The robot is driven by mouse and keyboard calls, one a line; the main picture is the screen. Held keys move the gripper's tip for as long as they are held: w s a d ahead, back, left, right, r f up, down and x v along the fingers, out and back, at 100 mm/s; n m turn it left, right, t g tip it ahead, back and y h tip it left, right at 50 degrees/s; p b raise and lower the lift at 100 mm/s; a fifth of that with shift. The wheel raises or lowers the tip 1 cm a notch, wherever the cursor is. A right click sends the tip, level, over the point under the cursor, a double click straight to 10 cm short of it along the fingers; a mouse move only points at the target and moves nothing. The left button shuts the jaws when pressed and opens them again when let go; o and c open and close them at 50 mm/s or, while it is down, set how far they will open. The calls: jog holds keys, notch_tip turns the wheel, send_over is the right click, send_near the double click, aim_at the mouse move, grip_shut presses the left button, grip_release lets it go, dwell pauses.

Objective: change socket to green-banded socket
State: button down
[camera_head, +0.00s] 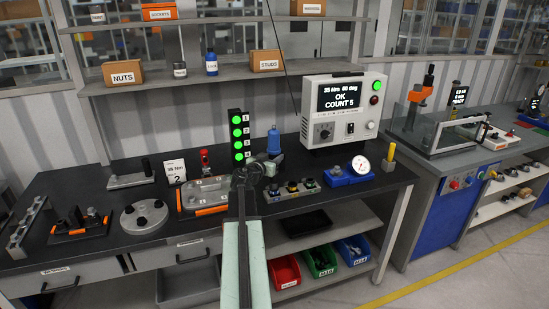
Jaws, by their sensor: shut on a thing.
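My gripper (248,174) is over the middle of the black bench, seen from behind along my pale green arm. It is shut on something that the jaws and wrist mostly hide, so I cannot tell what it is. A blue-topped tool (273,139) shows upright just behind and right of the gripper; I cannot tell if it touches the jaws. A grey socket holder (305,196) lies right of the gripper with several small dark sockets (292,186) in it. Their band colours are too small to tell, so I cannot pick out the green-banded one.
A controller (343,110) reads "35 Nm 60 deg OK COUNT 5". A stack light (237,137) shows green lamps. A plate with orange edges (204,195), a round flange (144,216) and a blue-based gauge (350,176) crowd the bench. Coloured bins (320,261) sit below.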

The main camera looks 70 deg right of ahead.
aim_at(271, 149)
jog(key=shift+r+p, duration=2.3)
jog(key=shift+p, duration=0.1)
